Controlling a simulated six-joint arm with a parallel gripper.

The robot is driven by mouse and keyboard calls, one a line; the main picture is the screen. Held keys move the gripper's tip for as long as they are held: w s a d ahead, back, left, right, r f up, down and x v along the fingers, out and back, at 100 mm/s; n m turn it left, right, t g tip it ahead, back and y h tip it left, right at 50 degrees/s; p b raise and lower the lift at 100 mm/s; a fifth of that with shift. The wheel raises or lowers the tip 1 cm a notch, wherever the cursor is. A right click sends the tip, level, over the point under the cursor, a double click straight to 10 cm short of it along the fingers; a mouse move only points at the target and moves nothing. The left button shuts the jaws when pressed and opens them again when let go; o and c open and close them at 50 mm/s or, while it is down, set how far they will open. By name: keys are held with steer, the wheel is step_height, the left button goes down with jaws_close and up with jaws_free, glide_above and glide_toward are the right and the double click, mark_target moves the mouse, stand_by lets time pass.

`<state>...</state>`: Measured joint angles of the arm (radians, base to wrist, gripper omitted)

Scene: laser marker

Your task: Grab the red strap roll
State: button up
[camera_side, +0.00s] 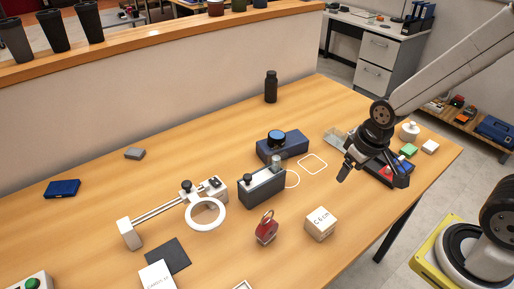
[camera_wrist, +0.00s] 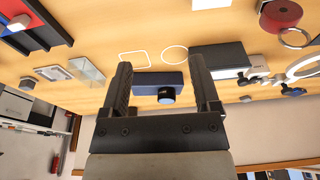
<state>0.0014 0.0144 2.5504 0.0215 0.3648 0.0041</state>
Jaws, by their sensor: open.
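The red strap roll (camera_side: 265,230) stands on the wooden table near its front, with a metal ring at its top. My gripper (camera_side: 352,165) is above the right part of the table, well apart from the roll. In the wrist view, my gripper (camera_wrist: 160,66) has its two fingers wide apart with nothing between them.
A white labelled block (camera_side: 320,225) stands right of the roll. A dark box (camera_side: 262,187) and a blue device with a round knob (camera_side: 283,148) stand behind it. A white ring on a stand (camera_side: 205,214) is to its left. A divided tray (camera_side: 398,180) lies near my gripper.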

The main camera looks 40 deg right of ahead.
mark_target(267, 228)
steer(key=a+f+m+g+y, duration=0.2)
steer(key=m, duration=0.1)
steer(key=a+f+m+g+y, duration=0.1)
steer(key=a+f+m+y, duration=0.1)
steer(key=m, duration=0.1)
steer(key=w+a+f+m+g+y, duration=0.1)
steer(key=a+f+m+g+y, duration=0.1)
steer(key=m, duration=0.1)
steer(key=shift+a+f+g, duration=0.25)
steer(key=shift+a+g, duration=0.05)
steer(key=shift+a, duration=0.1)
steer(key=w+a+f+m+y, duration=0.1)
steer(key=m+y, duration=0.1)
steer(key=w+a+m+y, duration=0.2)
steer(key=w+a+f+m+y, duration=0.1)
steer(key=w+a+m+y, duration=0.1)
steer(key=shift+f+t+y, duration=0.3)
steer(key=shift+t, duration=0.1)
steer(key=shift+w+a+f+m+t+y, duration=0.2)
steer(key=shift+w+m+t+y, duration=0.15)
steer(key=shift+w+m, duration=0.2)
steer(key=shift+a, duration=0.1)
steer(key=shift+s+x, duration=0.2)
steer(key=shift+x, duration=3.6)
steer(key=shift+r, duration=0.2)
steer(key=shift+c, duration=0.2)
jaws_close()
